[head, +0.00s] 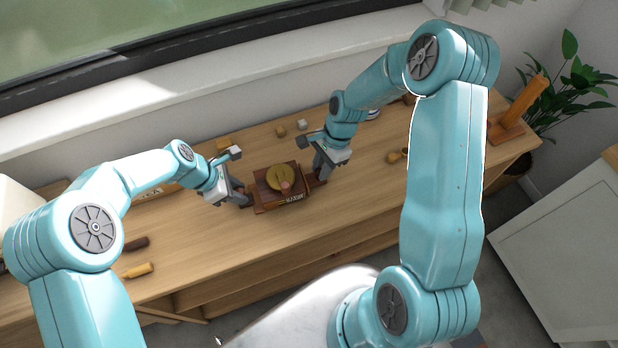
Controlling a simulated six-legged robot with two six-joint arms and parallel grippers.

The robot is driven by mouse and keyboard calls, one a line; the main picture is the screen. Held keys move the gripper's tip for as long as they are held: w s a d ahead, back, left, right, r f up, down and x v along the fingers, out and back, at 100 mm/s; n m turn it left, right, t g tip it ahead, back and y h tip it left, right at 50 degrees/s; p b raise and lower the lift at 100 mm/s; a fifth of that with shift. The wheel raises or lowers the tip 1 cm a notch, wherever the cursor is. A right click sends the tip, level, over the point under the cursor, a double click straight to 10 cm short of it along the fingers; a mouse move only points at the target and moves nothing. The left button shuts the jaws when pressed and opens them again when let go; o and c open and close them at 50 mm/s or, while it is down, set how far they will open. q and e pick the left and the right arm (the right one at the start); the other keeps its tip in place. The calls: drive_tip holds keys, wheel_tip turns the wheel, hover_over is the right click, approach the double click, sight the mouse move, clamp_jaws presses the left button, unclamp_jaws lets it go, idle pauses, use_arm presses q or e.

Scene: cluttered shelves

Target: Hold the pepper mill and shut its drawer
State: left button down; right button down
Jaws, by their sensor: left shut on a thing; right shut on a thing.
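The pepper mill (267,199), a brown wooden box with a round brass-coloured top and a pale label on its front, stands upright on the wooden shelf top. My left gripper (246,201) is shut on the left side of the mill. My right gripper (317,179) is at the mill's right side, shut on a dark reddish-brown part that looks like its drawer. The fingers hide much of that part, so how far the drawer stands out cannot be told.
Small wooden blocks (281,131) lie behind the mill. A dark brown piece (136,244) and a yellow one (139,270) lie at the front left. An orange-brown wooden stand (520,108) is at the right end, before a plant (574,80). A window sill runs behind.

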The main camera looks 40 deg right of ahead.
drive_tip(key=shift+a, duration=0.3)
drive_tip(key=c, duration=0.9)
unclamp_jaws()
drive_tip(key=shift+w, duration=0.1)
drive_tip(key=shift+o, duration=0.2)
drive_tip(key=v, duration=1.2)
